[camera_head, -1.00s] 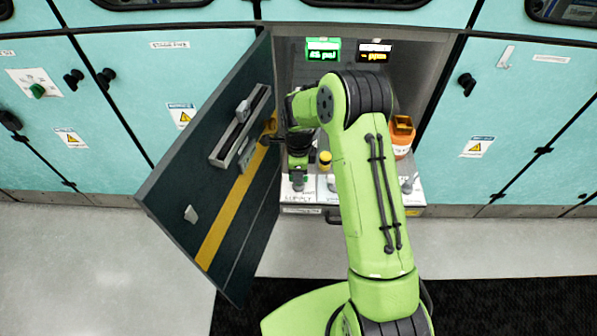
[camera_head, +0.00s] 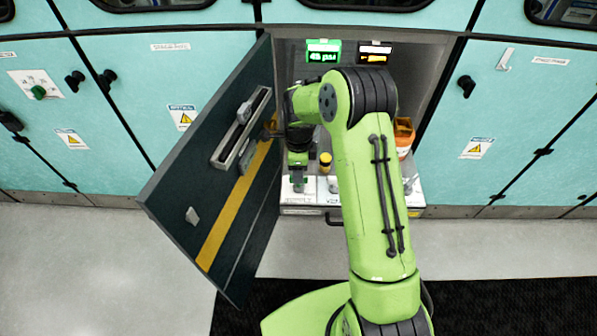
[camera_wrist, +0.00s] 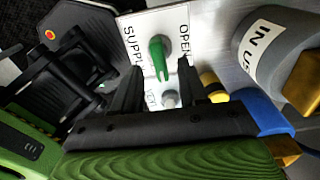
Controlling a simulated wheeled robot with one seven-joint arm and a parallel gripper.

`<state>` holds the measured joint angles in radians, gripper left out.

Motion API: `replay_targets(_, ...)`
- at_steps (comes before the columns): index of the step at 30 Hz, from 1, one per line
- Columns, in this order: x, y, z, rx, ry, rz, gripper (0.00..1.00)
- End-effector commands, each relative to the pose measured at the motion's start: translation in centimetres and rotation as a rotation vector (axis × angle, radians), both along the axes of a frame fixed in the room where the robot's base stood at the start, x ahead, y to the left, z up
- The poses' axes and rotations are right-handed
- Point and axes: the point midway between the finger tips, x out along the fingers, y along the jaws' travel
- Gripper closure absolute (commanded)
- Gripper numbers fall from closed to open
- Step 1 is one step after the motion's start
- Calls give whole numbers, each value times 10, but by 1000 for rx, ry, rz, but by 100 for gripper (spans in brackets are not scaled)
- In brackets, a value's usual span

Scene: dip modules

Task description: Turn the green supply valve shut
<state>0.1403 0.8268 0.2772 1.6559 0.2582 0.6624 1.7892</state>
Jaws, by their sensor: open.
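The green supply valve (camera_wrist: 160,56) shows in the wrist view as a green handle on a white plate with the words SUPPLY and OPEN. Its handle runs roughly up and down in that picture. My gripper (camera_wrist: 154,66) is open, with one dark finger on each side of the valve's lower end. I cannot tell whether either finger touches it. In the head view my gripper (camera_head: 298,182) points down over the left part of the bay's white shelf and hides the valve.
The dark open door (camera_head: 215,185) stands close to the left of my arm. An orange container (camera_head: 403,135) and a yellow-topped item (camera_head: 325,160) stand to the right. A grey IN USE part (camera_wrist: 262,45) is right of the valve. A green display (camera_head: 323,51) hangs behind.

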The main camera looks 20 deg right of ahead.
Motion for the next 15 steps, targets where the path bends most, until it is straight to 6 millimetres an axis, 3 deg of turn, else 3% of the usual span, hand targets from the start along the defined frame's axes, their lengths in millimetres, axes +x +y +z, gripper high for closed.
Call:
replay_targets(1,1,0,19,-1,-6,0,57)
replay_targets(9,1,0,96,0,-6,-1,57)
replay_targets(15,1,0,130,0,-4,-1,57)
